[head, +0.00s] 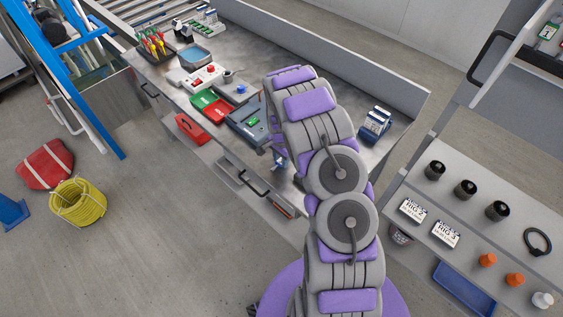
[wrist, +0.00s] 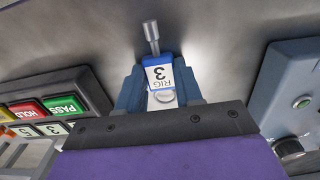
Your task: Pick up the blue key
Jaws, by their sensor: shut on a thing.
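The blue key (wrist: 157,62) sits between the two blue-grey fingers of my gripper (wrist: 159,82) in the wrist view. It has a blue head with a white label reading "RIG 3", upside down in the picture, and a grey metal stem pointing away from my gripper. My gripper is shut on the head. In the head view my gripper (head: 279,161) is mostly hidden behind my arm, by the near edge of the steel bench (head: 335,130). I cannot tell whether the key touches the bench.
In the wrist view a box with green PASS and red tiles (wrist: 50,108) is at left and a blue-grey box (wrist: 290,90) at right. Green and red trays (head: 210,105) lie on the bench. A grey stand with black knobs (head: 466,189) is at right. Yellow rope (head: 78,203) lies on the floor.

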